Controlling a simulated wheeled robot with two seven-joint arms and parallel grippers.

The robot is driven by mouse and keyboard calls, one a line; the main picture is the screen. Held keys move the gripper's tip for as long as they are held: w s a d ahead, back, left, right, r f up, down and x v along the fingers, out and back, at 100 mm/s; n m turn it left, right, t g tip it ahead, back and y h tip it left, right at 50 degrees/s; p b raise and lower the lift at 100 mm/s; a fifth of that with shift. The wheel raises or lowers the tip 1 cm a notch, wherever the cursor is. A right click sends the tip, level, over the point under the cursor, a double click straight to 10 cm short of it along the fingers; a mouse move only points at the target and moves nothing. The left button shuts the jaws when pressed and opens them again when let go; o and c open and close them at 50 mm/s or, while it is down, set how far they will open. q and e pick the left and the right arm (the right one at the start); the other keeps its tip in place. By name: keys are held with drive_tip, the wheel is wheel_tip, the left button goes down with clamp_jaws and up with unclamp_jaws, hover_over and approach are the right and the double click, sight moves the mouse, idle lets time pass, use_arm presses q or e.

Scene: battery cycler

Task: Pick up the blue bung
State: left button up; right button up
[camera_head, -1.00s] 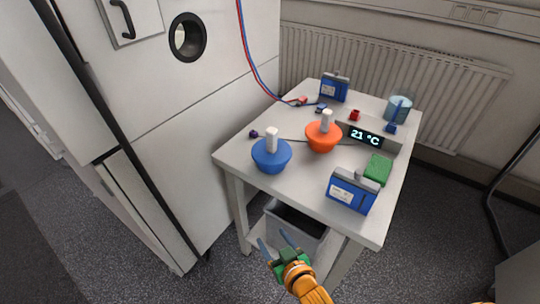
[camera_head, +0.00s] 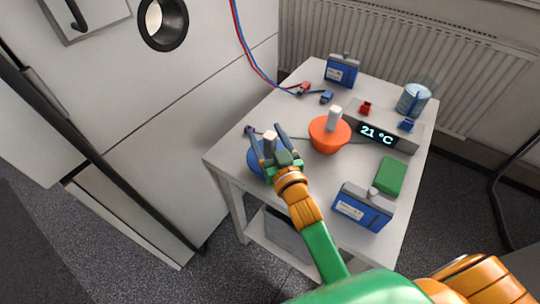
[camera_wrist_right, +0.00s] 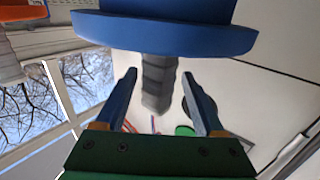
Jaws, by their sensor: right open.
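The blue bung (camera_head: 256,160) sits on the near left part of the white table, its blue body partly hidden behind my right gripper (camera_head: 267,132). Its pale handle (camera_head: 270,143) stands up by the fingers. In the right wrist view the blue body (camera_wrist_right: 165,32) fills the top and the handle (camera_wrist_right: 159,85) shows in grey. My right gripper (camera_wrist_right: 159,76) is open, with one finger on each side of the handle in that view and gaps visible on both sides. An orange bung (camera_head: 329,136) with a white handle stands just right of it. My left gripper is not in view.
The table (camera_head: 306,185) also holds a near blue battery box (camera_head: 362,208), a far one (camera_head: 341,71), a green block (camera_head: 390,176), a 21 °C display (camera_head: 377,134) and a glass beaker (camera_head: 413,100). The cabinet (camera_head: 160,110) with a round port (camera_head: 163,22) stands left.

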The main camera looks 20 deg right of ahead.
drive_tip(key=shift+w+d+f, duration=0.1)
drive_tip(key=shift+w+f, duration=0.05)
drive_tip(key=shift+w, duration=0.35)
drive_tip(key=shift+w+f, duration=0.15)
drive_tip(key=shift+w, duration=0.3)
drive_tip(key=shift+s+r, duration=0.15)
drive_tip(key=shift+s, duration=0.1)
drive_tip(key=c, duration=0.6)
clamp_jaws()
